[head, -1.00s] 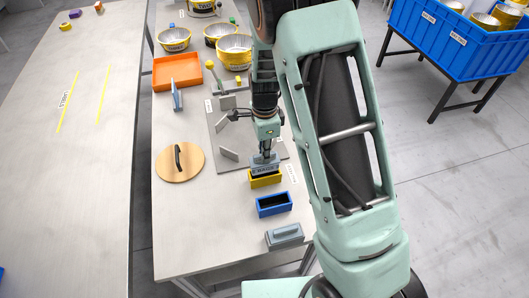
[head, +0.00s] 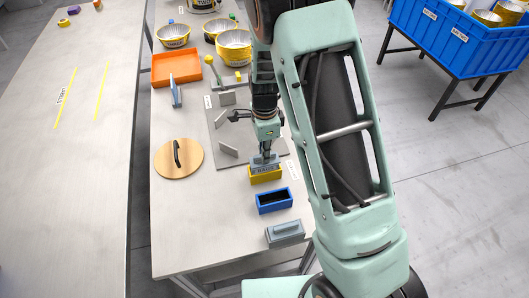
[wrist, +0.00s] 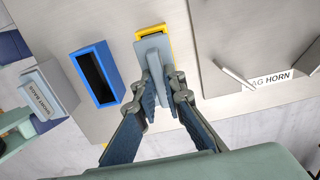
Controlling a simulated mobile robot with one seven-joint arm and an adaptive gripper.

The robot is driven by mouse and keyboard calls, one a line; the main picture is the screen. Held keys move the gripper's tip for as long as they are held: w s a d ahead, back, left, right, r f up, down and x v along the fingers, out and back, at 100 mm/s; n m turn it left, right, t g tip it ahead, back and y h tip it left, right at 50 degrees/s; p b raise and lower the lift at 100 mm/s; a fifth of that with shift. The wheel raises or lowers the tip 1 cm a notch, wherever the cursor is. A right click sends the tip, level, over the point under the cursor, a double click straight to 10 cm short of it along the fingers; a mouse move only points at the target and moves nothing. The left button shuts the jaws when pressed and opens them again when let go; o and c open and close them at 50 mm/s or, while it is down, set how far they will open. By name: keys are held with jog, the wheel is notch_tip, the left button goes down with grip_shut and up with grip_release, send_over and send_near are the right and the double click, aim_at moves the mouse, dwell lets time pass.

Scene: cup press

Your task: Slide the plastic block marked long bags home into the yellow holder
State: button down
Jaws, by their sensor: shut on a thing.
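The grey plastic block (head: 264,167) has lettering on its side that is too small to read surely. It stands upright in the mouth of the yellow holder (head: 266,180), its lower part hidden by the holder's wall. My gripper (head: 265,155) is above it and shut on its top grip. In the wrist view the block (wrist: 152,48) lies between my fingertips (wrist: 160,85), and the yellow rim (wrist: 168,42) shows around part of it. How deep the block sits, I cannot tell exactly.
An empty blue holder (head: 274,201) stands just nearer than the yellow one. A second grey block, marked short bags (wrist: 40,98), stands beyond it, near the table's front edge. A grey plate with upright fins (head: 228,149) and a round wooden lid (head: 180,160) are to the left.

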jog(key=shift+f+b, duration=1.15)
jog(key=shift+f, duration=0.6)
jog(key=c, duration=1.9)
grip_release()
jog(key=shift+c, duration=0.2)
jog(key=shift+r, duration=0.1)
notch_tip(320, 180, up, 12)
jog(key=shift+f, duration=0.1)
